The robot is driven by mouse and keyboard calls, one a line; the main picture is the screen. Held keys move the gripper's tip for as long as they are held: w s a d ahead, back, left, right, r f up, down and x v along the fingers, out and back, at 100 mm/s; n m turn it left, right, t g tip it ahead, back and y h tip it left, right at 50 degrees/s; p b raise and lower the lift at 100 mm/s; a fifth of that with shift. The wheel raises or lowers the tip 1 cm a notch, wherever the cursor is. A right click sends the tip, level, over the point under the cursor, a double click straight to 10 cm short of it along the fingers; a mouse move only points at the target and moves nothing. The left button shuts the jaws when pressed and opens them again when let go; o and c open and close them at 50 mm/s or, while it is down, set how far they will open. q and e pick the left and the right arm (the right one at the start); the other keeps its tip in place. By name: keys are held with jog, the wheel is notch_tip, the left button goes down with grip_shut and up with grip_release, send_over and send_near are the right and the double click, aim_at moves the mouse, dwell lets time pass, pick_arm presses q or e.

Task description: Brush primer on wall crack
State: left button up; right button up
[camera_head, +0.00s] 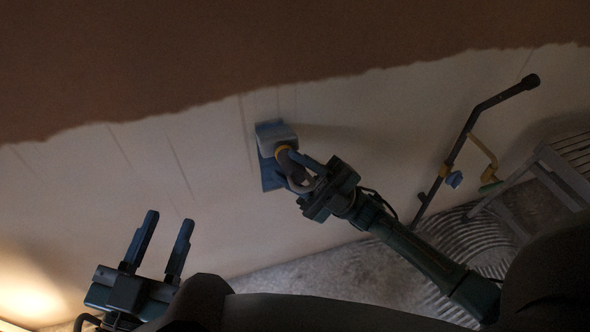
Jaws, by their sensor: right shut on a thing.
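My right gripper (307,172) is shut on the handle of a tool that I take for the brush (275,136). It has a pale grey head and an orange ring. A flat blue rectangle (271,178) lies behind it at the wall; I cannot tell whether it is part of the tool. The tool is at or very near the wall (370,105); contact is not clear. Thin dark lines run down the pale wall, one (245,122) just left of the tool; I cannot tell which is the crack. My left gripper (170,217) is open and empty at the lower left.
Rough brown plaster (200,50) covers the upper wall with a ragged lower edge. At the right stand a dark pole with a yellow side arm (450,160) and a grey stool or step (556,172). A ridged grey patch (470,235) lies on the floor.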

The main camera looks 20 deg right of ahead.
aim_at(309, 189)
notch_tip(309, 189, up, 2)
jog(key=shift+r+p, duration=0.1)
jog(key=shift+p, duration=0.45)
jog(key=shift+s+p, duration=0.3)
jog(key=shift+s, duration=0.25)
jog(key=s+p, duration=0.1)
jog(key=s, duration=0.3)
jog(key=shift+s+d+p, duration=0.1)
jog(key=shift+s+p, duration=0.05)
jog(key=shift+p, duration=0.25)
jog(key=shift+s+p, duration=0.55)
jog(key=shift+s, duration=1.3)
